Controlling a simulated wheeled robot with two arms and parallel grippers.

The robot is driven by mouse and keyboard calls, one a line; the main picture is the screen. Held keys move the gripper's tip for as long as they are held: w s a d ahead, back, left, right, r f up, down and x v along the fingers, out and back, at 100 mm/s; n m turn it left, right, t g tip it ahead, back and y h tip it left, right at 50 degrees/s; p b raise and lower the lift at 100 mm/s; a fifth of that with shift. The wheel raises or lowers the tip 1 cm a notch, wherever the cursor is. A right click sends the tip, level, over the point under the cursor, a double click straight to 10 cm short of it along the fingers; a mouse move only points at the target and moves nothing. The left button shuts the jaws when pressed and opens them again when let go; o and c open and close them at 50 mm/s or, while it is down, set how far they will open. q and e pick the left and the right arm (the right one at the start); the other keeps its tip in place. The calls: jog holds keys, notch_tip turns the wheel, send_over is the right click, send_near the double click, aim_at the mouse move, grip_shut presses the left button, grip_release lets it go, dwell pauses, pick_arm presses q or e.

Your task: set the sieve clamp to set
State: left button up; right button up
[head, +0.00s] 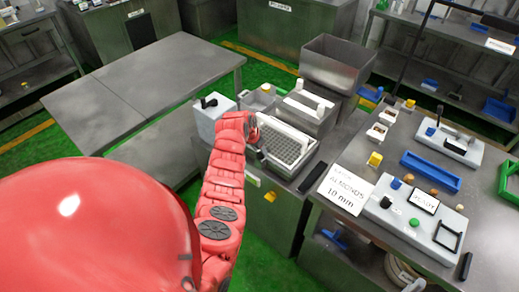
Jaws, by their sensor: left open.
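I cannot tell for sure which part is the sieve clamp; a small dark part by the sieve's left edge is partly hidden by my gripper. My left gripper (256,133) is open at the sieve's left edge, and its fingers show only as small dark shapes. Whether it touches anything is unclear. My right gripper is out of view.
A white box with a black lever (210,102) stands left of the sieve. A metal hopper (336,66) is behind it. At right, a bench holds a control panel (414,218), an "ALMONDS 10 min" card (346,189) and a blue tray (430,171). An empty table (165,72) is at left.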

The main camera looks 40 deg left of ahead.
pick_arm(q)
jog(key=b+v, duration=0.2)
jog(key=v, duration=1.5)
jog(key=shift+r, duration=0.25)
jog(key=shift+w+f, duration=0.1)
